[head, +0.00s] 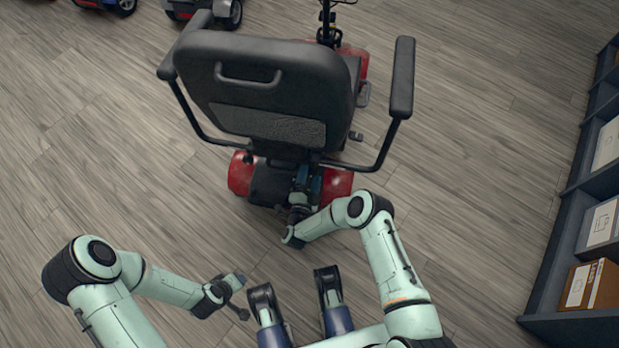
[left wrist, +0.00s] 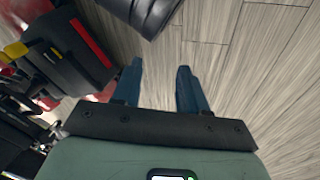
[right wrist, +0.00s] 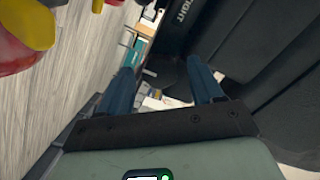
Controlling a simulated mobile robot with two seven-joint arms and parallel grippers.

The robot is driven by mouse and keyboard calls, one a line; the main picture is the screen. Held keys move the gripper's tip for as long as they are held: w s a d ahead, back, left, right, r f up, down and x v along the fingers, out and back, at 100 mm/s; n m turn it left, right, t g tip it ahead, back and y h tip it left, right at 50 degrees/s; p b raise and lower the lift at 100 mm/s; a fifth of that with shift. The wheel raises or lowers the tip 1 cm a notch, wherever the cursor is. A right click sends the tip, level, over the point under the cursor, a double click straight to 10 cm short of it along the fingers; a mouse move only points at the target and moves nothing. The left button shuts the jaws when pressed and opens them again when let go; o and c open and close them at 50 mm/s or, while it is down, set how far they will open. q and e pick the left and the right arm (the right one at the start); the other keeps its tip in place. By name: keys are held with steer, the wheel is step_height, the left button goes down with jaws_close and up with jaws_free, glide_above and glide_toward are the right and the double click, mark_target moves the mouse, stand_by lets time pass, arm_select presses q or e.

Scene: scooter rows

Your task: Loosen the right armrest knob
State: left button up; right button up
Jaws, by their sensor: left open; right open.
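The scooter's black seat back (head: 262,80) faces me from behind in the head view. The right armrest (head: 402,78) stands on a bent black tube (head: 382,150) that runs in under the seat. I cannot make out the armrest knob in any view. My right gripper (head: 308,184) is at the scooter's rear, low behind the seat; its fingers (right wrist: 163,88) are apart with nothing held. A dark part beyond them bears partly cut-off white lettering (right wrist: 181,12). My left gripper (head: 241,296) is open and empty over the floor, behind and left of the scooter; its fingers (left wrist: 159,88) show apart.
The red rear body (head: 338,184) of the scooter flanks my right gripper. A dark shelf (head: 556,262) with boxes (head: 588,286) stands at the right. Other scooters (head: 205,10) are at the upper left. Wooden floor is clear on both sides.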

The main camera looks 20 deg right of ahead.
steer(key=shift+c, duration=0.3)
steer(key=c, duration=1)
